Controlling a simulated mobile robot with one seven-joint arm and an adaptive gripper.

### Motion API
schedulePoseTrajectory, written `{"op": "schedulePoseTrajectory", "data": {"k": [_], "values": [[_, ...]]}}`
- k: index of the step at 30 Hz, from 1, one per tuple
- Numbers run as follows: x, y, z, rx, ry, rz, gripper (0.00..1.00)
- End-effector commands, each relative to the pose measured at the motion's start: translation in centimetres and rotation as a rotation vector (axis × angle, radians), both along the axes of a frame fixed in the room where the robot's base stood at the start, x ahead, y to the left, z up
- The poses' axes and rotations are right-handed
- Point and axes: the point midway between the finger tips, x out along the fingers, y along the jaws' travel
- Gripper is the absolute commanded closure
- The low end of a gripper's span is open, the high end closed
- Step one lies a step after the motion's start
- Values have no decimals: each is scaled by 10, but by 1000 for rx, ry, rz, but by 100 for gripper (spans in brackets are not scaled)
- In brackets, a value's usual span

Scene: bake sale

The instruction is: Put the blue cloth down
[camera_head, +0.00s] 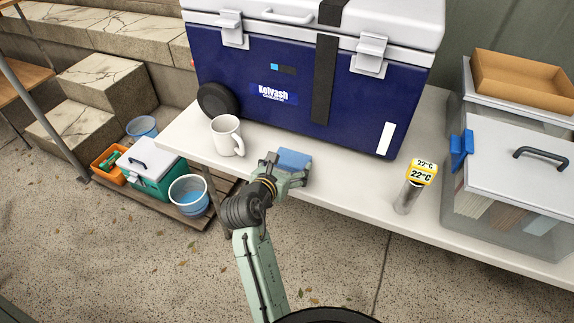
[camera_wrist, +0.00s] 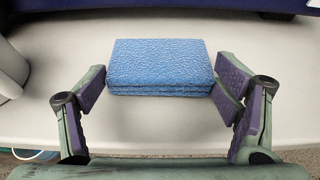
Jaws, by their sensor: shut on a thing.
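The blue cloth (camera_wrist: 160,66) is a folded, textured block between my gripper's fingers in the wrist view. It also shows in the head view (camera_head: 294,159), at the front part of the white table (camera_head: 330,190). My gripper (camera_wrist: 160,90) has its purple pads against the left and right sides of the cloth; it also shows in the head view (camera_head: 287,172). The cloth is over the table top or on it; I cannot tell whether its underside touches.
A white mug (camera_head: 226,137) stands left of my gripper. A large blue cooler (camera_head: 290,85) stands behind. A grey cylinder with a yellow temperature display (camera_head: 420,172) and clear bins (camera_head: 510,190) are to the right. The table front between gripper and cylinder is clear.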

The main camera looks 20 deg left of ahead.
Motion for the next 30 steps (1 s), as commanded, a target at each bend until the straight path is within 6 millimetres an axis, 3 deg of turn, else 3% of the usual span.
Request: {"op": "schedulePoseTrajectory", "data": {"k": [7, 8, 15, 27, 30], "values": [[0, 0, -4, -1, 1, 0, 41], [0, 0, -4, 0, 0, 0, 16], [0, 0, -3, 0, 0, 0, 0], [0, 0, 0, 1, -1, 1, 0], [-10, 1, 4, 1, 0, 3, 0]]}}
